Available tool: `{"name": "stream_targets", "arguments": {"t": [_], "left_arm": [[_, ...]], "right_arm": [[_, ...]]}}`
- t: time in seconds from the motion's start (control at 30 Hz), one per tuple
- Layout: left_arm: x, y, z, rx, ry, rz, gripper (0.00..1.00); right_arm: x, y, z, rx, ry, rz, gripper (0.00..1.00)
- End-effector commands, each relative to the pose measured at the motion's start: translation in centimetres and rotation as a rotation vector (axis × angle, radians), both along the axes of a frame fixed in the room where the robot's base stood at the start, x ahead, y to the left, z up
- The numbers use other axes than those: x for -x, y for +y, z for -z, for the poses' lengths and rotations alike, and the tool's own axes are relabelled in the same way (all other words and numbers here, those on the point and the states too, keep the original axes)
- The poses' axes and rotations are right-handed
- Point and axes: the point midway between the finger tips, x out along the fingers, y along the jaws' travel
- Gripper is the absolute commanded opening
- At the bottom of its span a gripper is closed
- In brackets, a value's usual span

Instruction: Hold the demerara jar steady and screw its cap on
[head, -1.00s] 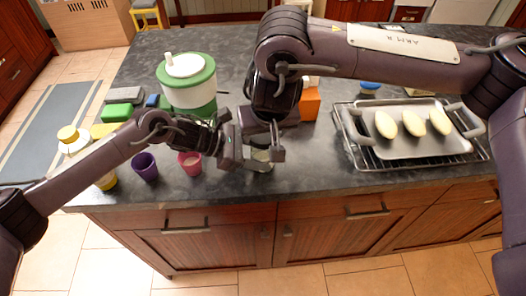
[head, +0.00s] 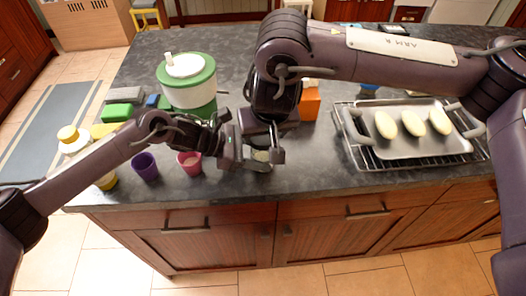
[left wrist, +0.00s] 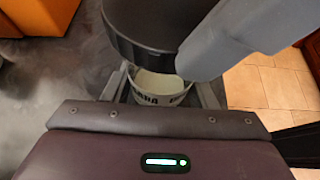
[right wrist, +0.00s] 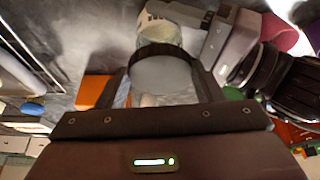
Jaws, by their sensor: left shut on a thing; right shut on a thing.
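The demerara jar (left wrist: 160,88) is a small clear glass jar with a pale label band and dark lettering. My left gripper (head: 250,158) is shut around its body near the counter's front edge. My right gripper (head: 263,143) comes from above and is shut on the cap, which has a dark rim and grey top (right wrist: 163,72). The jar also shows beyond the cap in the right wrist view (right wrist: 160,30). I cannot tell whether the threads are engaged.
A pink cup (head: 190,162) and a purple cup (head: 145,167) stand left of the grippers. A green-and-white container (head: 187,85) and an orange block (head: 310,104) are behind. A tray (head: 400,148) with pale oval pieces lies right on a rack. The front counter is clear between.

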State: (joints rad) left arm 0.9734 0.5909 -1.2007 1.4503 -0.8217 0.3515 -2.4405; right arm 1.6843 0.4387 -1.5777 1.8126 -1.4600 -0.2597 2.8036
Motion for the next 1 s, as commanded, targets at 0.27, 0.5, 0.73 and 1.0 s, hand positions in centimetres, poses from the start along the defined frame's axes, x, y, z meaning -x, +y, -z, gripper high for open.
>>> {"name": "stream_targets", "arguments": {"t": [0.27, 0.5, 0.73, 1.0], "left_arm": [[-0.01, -0.01, -0.04, 0.001, -0.001, 0.000, 0.39], [-0.01, -0.01, -0.04, 0.001, -0.001, 0.000, 0.39], [-0.02, -0.02, -0.05, 0.001, -0.001, 0.000, 0.39], [-0.02, 0.00, -0.02, 0.000, 0.000, 0.000, 0.48]], "right_arm": [[-0.02, 0.00, 0.14, 0.000, 0.000, 0.000, 0.40], [-0.01, 0.00, 0.16, 0.000, 0.000, 0.000, 0.40], [-0.02, 0.00, 0.33, 0.000, 0.000, 0.000, 0.40], [-0.02, 0.00, 0.32, 0.000, 0.000, 0.000, 0.40]]}}
